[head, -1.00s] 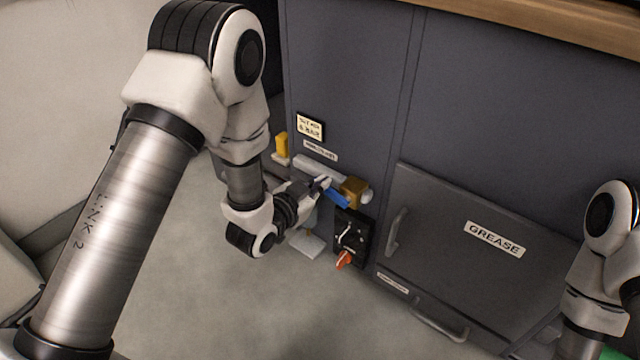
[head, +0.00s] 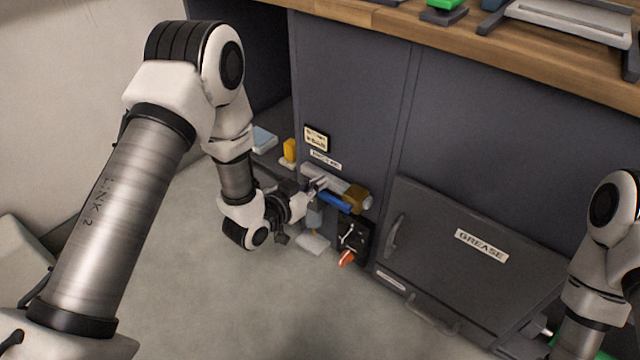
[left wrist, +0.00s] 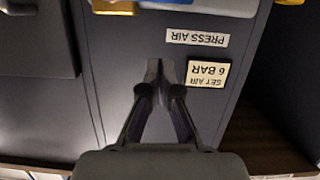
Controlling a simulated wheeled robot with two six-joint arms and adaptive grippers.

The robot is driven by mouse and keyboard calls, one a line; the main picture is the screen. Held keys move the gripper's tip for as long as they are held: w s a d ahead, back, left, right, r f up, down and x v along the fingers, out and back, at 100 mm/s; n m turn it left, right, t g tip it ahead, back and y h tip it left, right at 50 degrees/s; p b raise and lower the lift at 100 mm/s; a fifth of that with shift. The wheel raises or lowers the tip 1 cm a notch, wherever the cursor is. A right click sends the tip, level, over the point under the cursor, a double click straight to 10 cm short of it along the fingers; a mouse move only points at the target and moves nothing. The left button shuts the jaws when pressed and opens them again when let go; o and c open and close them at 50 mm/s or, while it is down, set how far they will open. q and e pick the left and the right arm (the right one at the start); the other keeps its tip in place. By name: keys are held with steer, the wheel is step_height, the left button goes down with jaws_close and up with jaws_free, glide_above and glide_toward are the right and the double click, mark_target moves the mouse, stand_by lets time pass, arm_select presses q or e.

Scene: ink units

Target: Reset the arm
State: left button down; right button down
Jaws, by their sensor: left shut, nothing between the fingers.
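My left arm comes in from the left in the head view. Its gripper (head: 314,187) is beside the grey pipe (head: 349,188) and the left end of the blue lever (head: 334,202) on the cabinet front. In the left wrist view the gripper (left wrist: 165,68) is shut and empty, with its fingertips close together in front of the panel. Whether it touches the pipe or lever is unclear. My right arm (head: 600,250) shows at the right edge; its gripper is out of view.
The "PRESS AIR" label (left wrist: 197,38) and "SET AIR 6 BAR" plate (left wrist: 207,75) are upside down in the wrist view. A black panel with a red knob (head: 347,258), the "GREASE" door (head: 430,235) and a wooden worktop (head: 400,22) surround the area. The floor at front left is clear.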

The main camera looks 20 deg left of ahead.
arm_select(q)
steer(key=f+p+v, duration=0.1)
steer(key=p+v, duration=0.1)
steer(key=v, duration=0.6)
steer(key=s+d+f+g+y, duration=0.2)
steer(key=s+f+g, duration=0.3)
steer(key=s+f, duration=0.55)
steer(key=s+a+f+n+g+y, duration=0.2)
steer(key=s+f+g, duration=0.2)
steer(key=s, duration=0.4)
steer(key=s+a+f+n+g+y, duration=0.1)
steer(key=s+a+f+n+g, duration=0.15)
steer(key=s+f+g, duration=0.35)
step_height(320, 180, up, 36)
steer(key=s+p, duration=0.2)
steer(key=p, duration=3.2)
steer(key=shift+a+f+t, duration=0.2)
steer(key=shift+t, duration=0.2)
steer(key=shift+s, duration=0.1)
